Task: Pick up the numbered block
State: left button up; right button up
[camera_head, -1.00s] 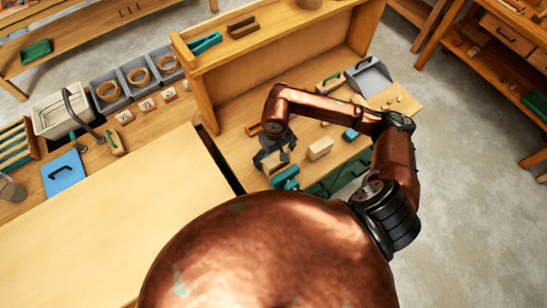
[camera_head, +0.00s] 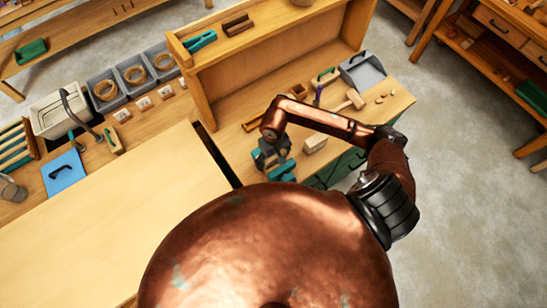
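My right gripper (camera_head: 270,155) is low over the front left part of the workbench (camera_head: 232,143). Its fingers are small and dark from here, so I cannot tell whether they are open or shut. A pale, plain-looking block (camera_head: 315,144) lies on the bench just right of the gripper, apart from it; no number can be read on it. Small pale tags or blocks with dark marks (camera_head: 144,103) stand in a row before the grey bins at left; their marks are too small to read. My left gripper is not in view.
A teal tool (camera_head: 284,171) lies close to the gripper at the bench's front edge. A wooden mallet (camera_head: 347,101) and a grey dustpan (camera_head: 363,71) are farther back. A raised wooden shelf (camera_head: 270,45) bounds the bench behind. A bare tabletop (camera_head: 110,215) is at left.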

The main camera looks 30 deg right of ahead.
jog(key=c, duration=1)
jog(key=shift+c, duration=0.2)
